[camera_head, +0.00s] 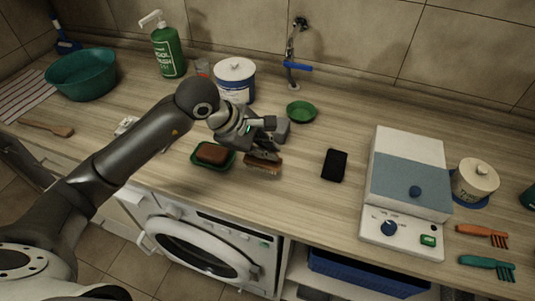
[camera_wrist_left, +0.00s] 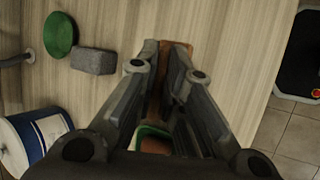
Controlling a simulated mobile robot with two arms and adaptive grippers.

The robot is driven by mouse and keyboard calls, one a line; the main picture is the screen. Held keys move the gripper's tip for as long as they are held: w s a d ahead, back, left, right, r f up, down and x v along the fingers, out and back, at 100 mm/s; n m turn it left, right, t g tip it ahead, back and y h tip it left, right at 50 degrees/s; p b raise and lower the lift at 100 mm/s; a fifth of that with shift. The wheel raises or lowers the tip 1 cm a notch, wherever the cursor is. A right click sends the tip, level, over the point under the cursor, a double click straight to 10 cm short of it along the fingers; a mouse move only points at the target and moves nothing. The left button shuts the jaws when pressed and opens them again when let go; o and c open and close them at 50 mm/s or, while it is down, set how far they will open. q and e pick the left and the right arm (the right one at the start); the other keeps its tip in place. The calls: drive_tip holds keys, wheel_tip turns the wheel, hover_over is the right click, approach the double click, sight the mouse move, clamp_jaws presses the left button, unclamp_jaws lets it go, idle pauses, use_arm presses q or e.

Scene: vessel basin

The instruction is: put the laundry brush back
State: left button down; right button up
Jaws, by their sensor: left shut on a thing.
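The laundry brush (camera_head: 264,164), with a brown wooden back and pale bristles, is under my left gripper (camera_head: 262,155) near the front of the counter. In the left wrist view the gripper's fingers (camera_wrist_left: 167,70) close on both sides of the brush's brown wood (camera_wrist_left: 157,88), which they partly hide. I cannot tell whether the bristles touch the counter. Just left of the brush is a green soap dish (camera_head: 198,163) with a brown soap bar (camera_head: 211,153); part of it shows in the left wrist view. My right gripper is out of view.
A grey block (camera_head: 282,131) and a green round dish (camera_head: 301,111) are just behind the gripper. A white-and-blue tub (camera_head: 235,78) stands behind the arm. A black flat object (camera_head: 334,165) and a white-and-blue appliance (camera_head: 408,180) are to the right. Counter between brush and black object is bare.

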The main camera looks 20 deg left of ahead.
sight(268, 161)
use_arm(q)
drive_tip(key=f+p, duration=0.1)
drive_tip(key=f, duration=0.1)
drive_tip(key=shift+w+d+f+p, duration=0.2)
drive_tip(key=shift+d+f+p, duration=0.15)
drive_tip(key=shift+f, duration=0.8)
drive_tip(key=c, duration=1.6)
unclamp_jaws()
drive_tip(key=shift+r, duration=0.1)
drive_tip(key=shift+o, duration=0.3)
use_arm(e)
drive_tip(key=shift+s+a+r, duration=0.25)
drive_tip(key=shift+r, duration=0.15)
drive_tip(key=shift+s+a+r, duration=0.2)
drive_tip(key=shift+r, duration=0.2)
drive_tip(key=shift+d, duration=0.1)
